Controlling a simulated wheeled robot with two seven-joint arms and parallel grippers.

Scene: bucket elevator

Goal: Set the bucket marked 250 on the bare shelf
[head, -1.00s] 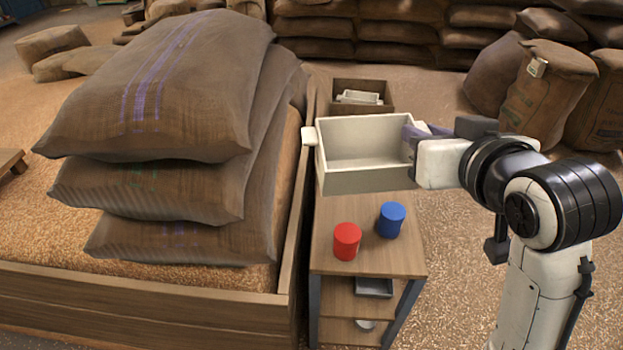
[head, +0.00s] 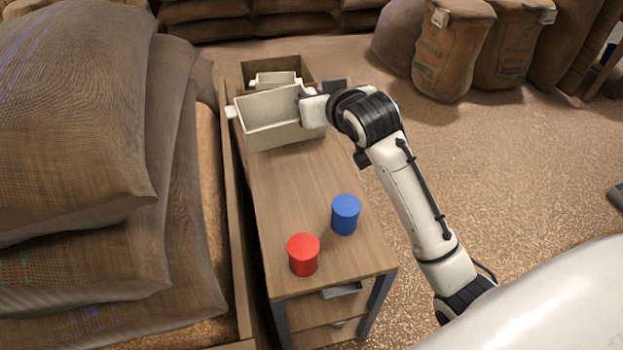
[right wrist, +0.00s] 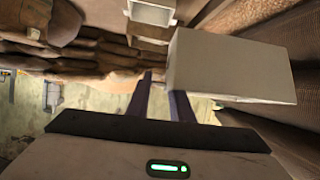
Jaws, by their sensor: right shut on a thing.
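An open cream bucket (head: 282,136) hangs upright at the far part of the wooden bench (head: 300,180). I cannot tell whether it touches the bench top. My right gripper (head: 304,94) is shut on its right end. The bucket also shows in the right wrist view (right wrist: 232,70), beside the purple fingers (right wrist: 163,103). No number can be read on it. My left gripper is out of view.
A smaller cream bucket (head: 275,79) sits in a wooden box (head: 300,68) behind the held one. A red cylinder (head: 303,255) and a blue cylinder (head: 345,215) stand on the near bench top. Stacked sacks (head: 80,150) crowd the left. The floor right is open.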

